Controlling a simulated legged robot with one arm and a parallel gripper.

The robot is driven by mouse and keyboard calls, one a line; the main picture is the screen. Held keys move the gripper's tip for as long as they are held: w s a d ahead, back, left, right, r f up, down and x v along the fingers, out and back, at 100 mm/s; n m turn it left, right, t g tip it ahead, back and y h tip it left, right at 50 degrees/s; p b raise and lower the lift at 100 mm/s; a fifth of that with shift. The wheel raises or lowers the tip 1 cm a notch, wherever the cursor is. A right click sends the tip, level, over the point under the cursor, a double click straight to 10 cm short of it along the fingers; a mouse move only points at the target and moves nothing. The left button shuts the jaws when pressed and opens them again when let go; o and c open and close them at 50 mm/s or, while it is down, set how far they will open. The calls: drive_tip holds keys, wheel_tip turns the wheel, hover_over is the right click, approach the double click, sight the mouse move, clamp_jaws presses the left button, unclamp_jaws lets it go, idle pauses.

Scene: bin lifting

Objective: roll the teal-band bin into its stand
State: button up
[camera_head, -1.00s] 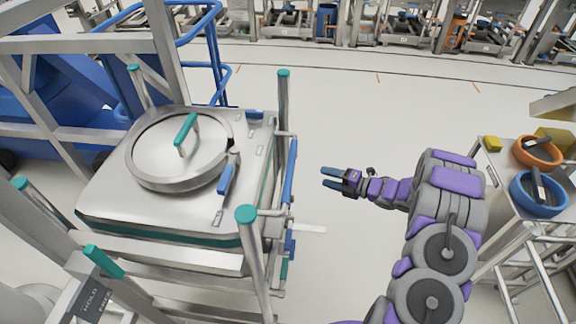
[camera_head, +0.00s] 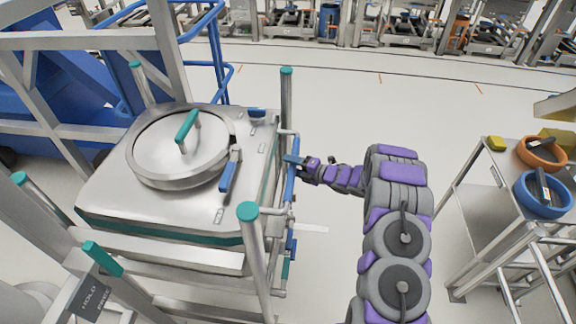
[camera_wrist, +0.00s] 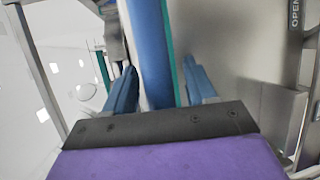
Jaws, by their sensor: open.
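The teal-band bin (camera_head: 110,203) is a square steel bin with a round lid and a teal stripe round its side. It sits inside a steel frame with teal-capped posts (camera_head: 287,100) at the left in the head view. A blue vertical bar (camera_head: 290,190) runs along the bin's right side. My gripper (camera_head: 292,160) is open at the upper part of this bar. In the wrist view the blue bar (camera_wrist: 150,50) passes between my two blue fingers, with gaps visible on both sides. I cannot tell which frame is the stand.
A steel cart (camera_head: 480,195) with an orange bowl (camera_head: 540,152) and a blue bowl (camera_head: 527,200) stands at the right. Blue railings (camera_head: 212,60) and a blue machine (camera_head: 50,95) are behind the bin at left. The floor beyond my gripper is clear.

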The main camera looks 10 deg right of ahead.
drive_tip(key=shift+w+a+f, duration=0.1)
drive_tip(key=shift+w+a, duration=0.25)
drive_tip(key=shift+w, duration=0.25)
drive_tip(key=shift+a, duration=0.1)
clamp_jaws()
drive_tip(key=shift+f, duration=0.1)
